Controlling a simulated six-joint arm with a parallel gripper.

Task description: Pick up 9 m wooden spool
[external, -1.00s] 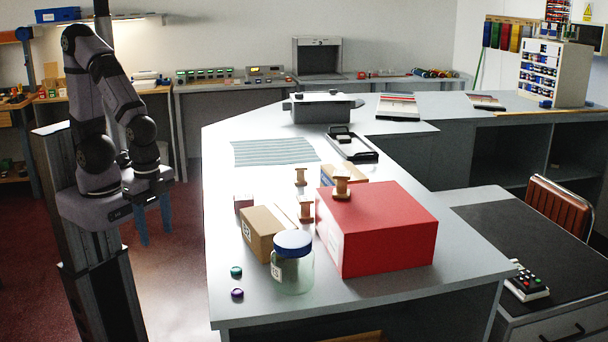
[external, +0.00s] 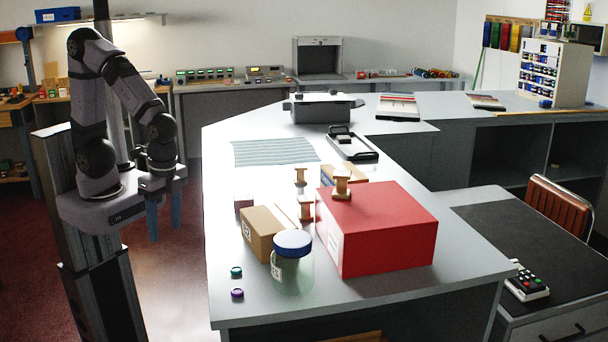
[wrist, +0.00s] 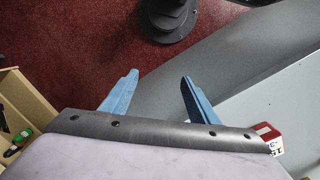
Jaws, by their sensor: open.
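Three tan wooden spools stand on the grey counter side in the external view. No length label is readable on any, so I cannot tell which is the 9 m spool. My gripper (external: 163,215) hangs left of the counter, apart from all spools, its blue fingers pointing down. In the wrist view my gripper (wrist: 160,76) is open and empty over the floor and counter edge; no spool shows there.
A large red box (external: 385,235), a cardboard box (external: 262,234) and a blue-lidded jar (external: 292,268) crowd the spools. A black tray (external: 362,152) and striped cloth (external: 275,152) lie farther back.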

